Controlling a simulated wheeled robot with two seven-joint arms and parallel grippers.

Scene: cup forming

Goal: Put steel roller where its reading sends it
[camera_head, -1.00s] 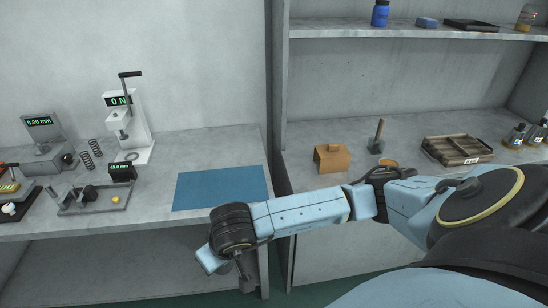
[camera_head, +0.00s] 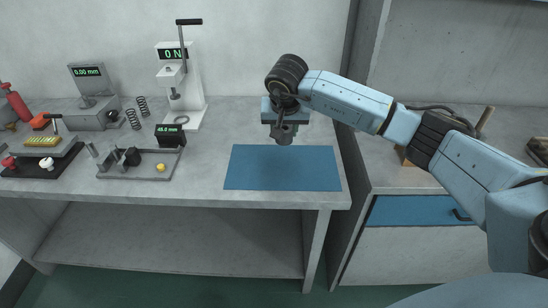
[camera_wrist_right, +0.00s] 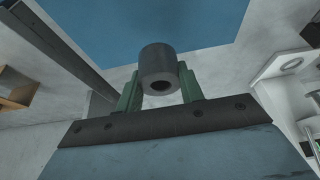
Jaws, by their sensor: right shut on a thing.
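My right gripper (camera_head: 284,128) is above the bench, by the back edge of the blue mat (camera_head: 284,176). It points down and is shut on a grey hollow cylinder, which looks like the steel roller (camera_head: 285,138). In the right wrist view, the roller (camera_wrist_right: 158,65) sits between the green fingers with its dark bore facing the camera. A small black display (camera_head: 170,130) stands on a grey fixture tray (camera_head: 150,172) left of the mat; its green digits are too small to read surely. The gauge (camera_head: 86,72) at the back left reads 0.00 mm. My left gripper is not in view.
A white lever press (camera_head: 195,95) reading 0 N and two springs (camera_head: 132,119) stand at the back. A black stand (camera_head: 42,160) is at far left. The mat is bare. A dividing wall stands right of the bench.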

